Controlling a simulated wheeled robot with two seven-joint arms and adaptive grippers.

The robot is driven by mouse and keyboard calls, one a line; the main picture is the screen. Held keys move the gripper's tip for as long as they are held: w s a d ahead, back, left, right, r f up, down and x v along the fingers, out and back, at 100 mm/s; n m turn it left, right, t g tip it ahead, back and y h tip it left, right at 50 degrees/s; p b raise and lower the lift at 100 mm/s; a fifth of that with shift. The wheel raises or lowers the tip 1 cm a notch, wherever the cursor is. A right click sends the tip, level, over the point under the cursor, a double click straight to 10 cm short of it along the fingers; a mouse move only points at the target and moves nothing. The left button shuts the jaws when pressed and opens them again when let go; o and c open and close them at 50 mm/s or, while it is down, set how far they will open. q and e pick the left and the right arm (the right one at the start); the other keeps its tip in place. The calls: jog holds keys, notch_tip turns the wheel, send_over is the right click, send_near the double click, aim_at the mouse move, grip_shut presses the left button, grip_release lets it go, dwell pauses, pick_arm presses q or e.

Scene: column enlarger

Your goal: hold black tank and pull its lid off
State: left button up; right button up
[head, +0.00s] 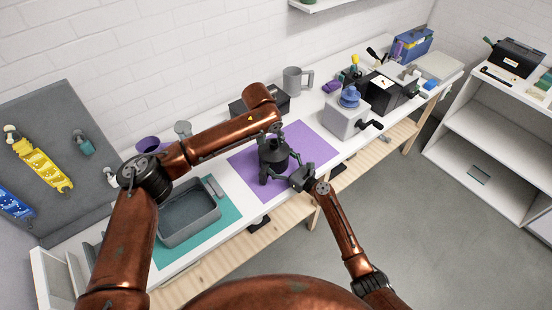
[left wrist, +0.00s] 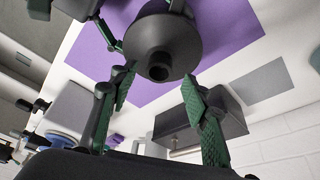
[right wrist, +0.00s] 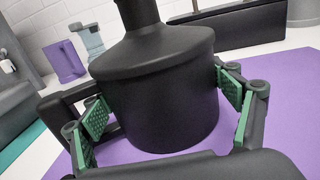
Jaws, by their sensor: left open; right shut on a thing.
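The black tank (head: 272,163) stands upright on the purple mat (head: 312,141). Its black lid (right wrist: 155,52) slopes up to a narrow neck and sits on the tank, whose body (right wrist: 165,112) fills the middle of the right wrist view. My right gripper (head: 281,171) is shut on the tank body from the front, one green pad on each side. My left gripper (head: 273,136) is open above the lid. In the left wrist view, the lid's hollow neck (left wrist: 158,68) points up towards the open left fingers (left wrist: 160,105), apart from them.
A grey tray (head: 190,222) lies on a teal mat to the left. A dark box (head: 240,106) and a grey jug (head: 297,79) stand behind. A grey cranked device with a blue top (head: 347,118) stands to the right. Bare purple mat shows right of the tank.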

aim_at(274, 142)
pick_arm(q)
jog(key=shift+x, duration=2.55)
jog(key=shift+c, duration=0.2)
grip_shut()
jog(key=c, duration=0.6)
grip_release()
grip_shut()
jog(key=shift+r, duration=0.45)
jog(key=shift+r, duration=0.65)
